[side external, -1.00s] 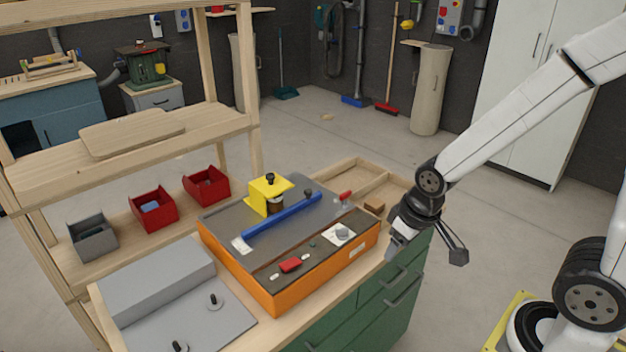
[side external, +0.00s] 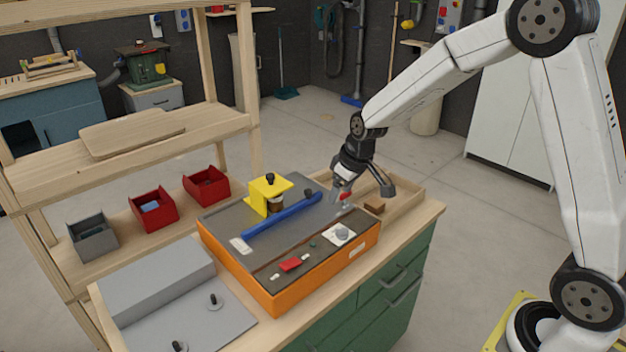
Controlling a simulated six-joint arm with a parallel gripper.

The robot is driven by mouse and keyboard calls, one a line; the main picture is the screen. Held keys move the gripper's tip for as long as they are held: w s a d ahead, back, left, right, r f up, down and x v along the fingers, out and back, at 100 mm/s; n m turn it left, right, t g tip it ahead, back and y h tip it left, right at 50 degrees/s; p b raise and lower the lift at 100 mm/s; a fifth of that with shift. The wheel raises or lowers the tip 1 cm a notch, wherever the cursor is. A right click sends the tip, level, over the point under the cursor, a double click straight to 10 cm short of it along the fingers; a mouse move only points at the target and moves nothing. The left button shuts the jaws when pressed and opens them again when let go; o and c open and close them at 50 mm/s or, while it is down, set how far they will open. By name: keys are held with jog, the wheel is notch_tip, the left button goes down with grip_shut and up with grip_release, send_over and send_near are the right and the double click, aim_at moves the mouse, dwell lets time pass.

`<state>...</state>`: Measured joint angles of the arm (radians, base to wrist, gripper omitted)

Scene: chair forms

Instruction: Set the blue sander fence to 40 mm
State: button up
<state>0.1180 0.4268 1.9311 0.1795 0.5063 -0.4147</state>
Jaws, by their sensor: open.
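The blue fence (side external: 283,215) lies diagonally across the grey top of the orange sander (side external: 262,285). A dark knob (side external: 309,193) stands at its far right end. A pale label (side external: 241,246) lies by its near left end; its marks are too small to read. My gripper (side external: 364,197) is open and empty above the sander's right rear corner, to the right of the fence and apart from it. A small red-handled part (side external: 346,196) sits close to my left finger; I cannot tell if they touch.
A yellow guard (side external: 266,193) stands behind the fence. A white dial (side external: 340,234) and a red switch (side external: 290,265) are on the front strip. A wooden tray (side external: 408,193) lies at right. Red bins (side external: 154,210) and shelving stand at left.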

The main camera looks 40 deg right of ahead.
jog(key=n, duration=0.2)
send_near(309, 190)
jog(key=shift+s+d+f+t+y, duration=0.2)
jog(key=shift+s+f+t+y, duration=0.1)
jog(key=shift+f+t+y, duration=0.1)
jog(key=shift+f, duration=0.15)
jog(key=shift+x, duration=3.85)
jog(key=shift+c, duration=0.2)
grip_shut()
